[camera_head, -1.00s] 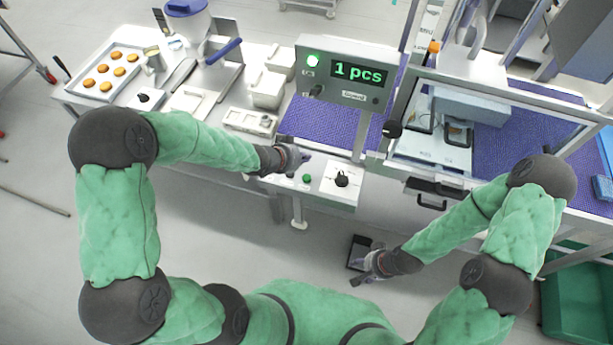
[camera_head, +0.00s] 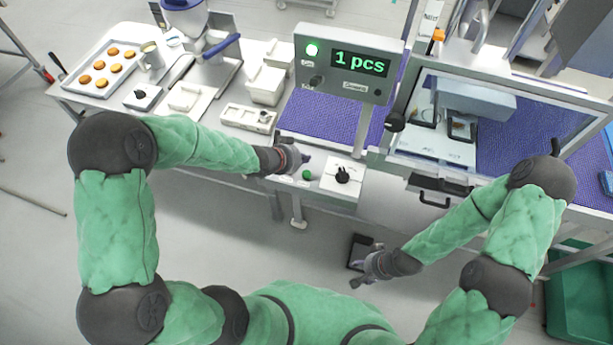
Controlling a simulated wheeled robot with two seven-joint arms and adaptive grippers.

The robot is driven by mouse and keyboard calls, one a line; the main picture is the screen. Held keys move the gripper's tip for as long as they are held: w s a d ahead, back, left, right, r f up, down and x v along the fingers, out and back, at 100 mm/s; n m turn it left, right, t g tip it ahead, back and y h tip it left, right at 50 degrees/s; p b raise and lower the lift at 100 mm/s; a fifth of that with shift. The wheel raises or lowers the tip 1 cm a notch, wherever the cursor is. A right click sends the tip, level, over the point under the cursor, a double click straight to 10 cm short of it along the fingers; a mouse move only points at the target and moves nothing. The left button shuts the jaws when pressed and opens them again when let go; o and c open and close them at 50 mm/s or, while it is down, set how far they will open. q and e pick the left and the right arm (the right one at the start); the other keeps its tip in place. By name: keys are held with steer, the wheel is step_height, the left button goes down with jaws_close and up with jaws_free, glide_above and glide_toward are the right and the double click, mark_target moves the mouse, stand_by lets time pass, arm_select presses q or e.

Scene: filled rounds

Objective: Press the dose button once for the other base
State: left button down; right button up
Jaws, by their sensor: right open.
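A green button (camera_head: 307,176) sits on a white control panel (camera_head: 321,190) at the front of the line, left of a black knob (camera_head: 343,175). My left gripper (camera_head: 303,159) hovers at the panel's left side, close above and beside the green button. Its fingers are too small to tell open from shut, and I cannot tell contact. My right gripper (camera_head: 361,277) is open and empty, low in front of the line. Behind the clear guard, two dark holders stand on a white plate (camera_head: 430,145); the right one (camera_head: 462,128) shows something brownish.
A tray of cookies (camera_head: 101,68), white containers (camera_head: 266,84) and a blue-handled tool (camera_head: 222,47) stand on the left table. A purple belt (camera_head: 322,117) runs behind the panel. A black-handled drawer (camera_head: 433,197) is at the right, with a green bin (camera_head: 577,295) below.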

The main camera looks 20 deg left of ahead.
mark_target(304, 174)
arm_select(q)
steer(key=shift+f+b, duration=2.05)
steer(key=shift+f, duration=0.6)
steer(key=shift+f+b, duration=0.35)
steer(key=shift+f, duration=0.1)
steer(key=shift+f+b, duration=0.45)
steer(key=shift+f, duration=0.05)
steer(key=shift+r, duration=0.1)
steer(key=shift+r+p, duration=0.9)
steer(key=shift+p, duration=0.05)
step_height(304, 174, up, 5)
steer(key=p, duration=0.4)
steer(key=shift+p, duration=0.4)
